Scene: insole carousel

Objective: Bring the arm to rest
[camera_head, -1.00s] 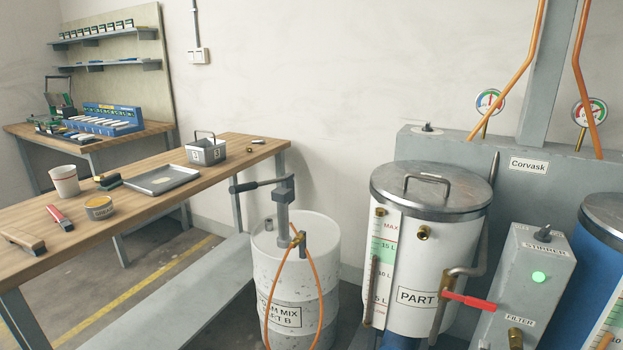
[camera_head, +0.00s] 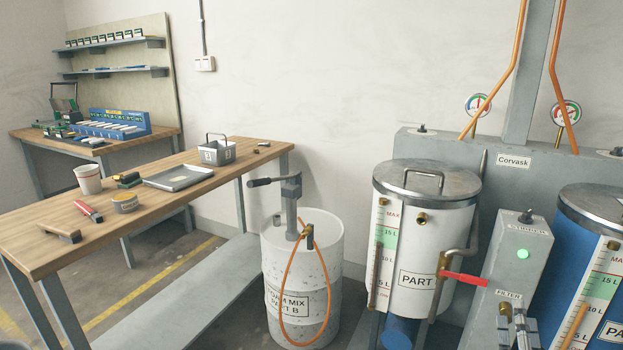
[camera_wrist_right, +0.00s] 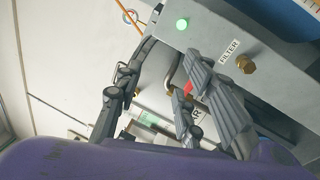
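My right gripper (camera_head: 514,322) shows at the bottom right edge of the head view, in front of the grey box with the green light. In the right wrist view my right gripper (camera_wrist_right: 165,78) has its fingers apart, with nothing seen between them. The grey box (camera_wrist_right: 205,38) with its green light and FILTER label lies beyond the fingers. A bit of the red valve handle shows behind the right finger. My left gripper is not in view.
The white tank (camera_head: 408,250) with its red handle (camera_head: 463,279) and the blue tank (camera_head: 575,250) stand near my right gripper. A white drum (camera_head: 335,270) stands left of them. The wooden bench (camera_head: 45,235) holds a cup, tray and tools. Floor shows beneath the bench.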

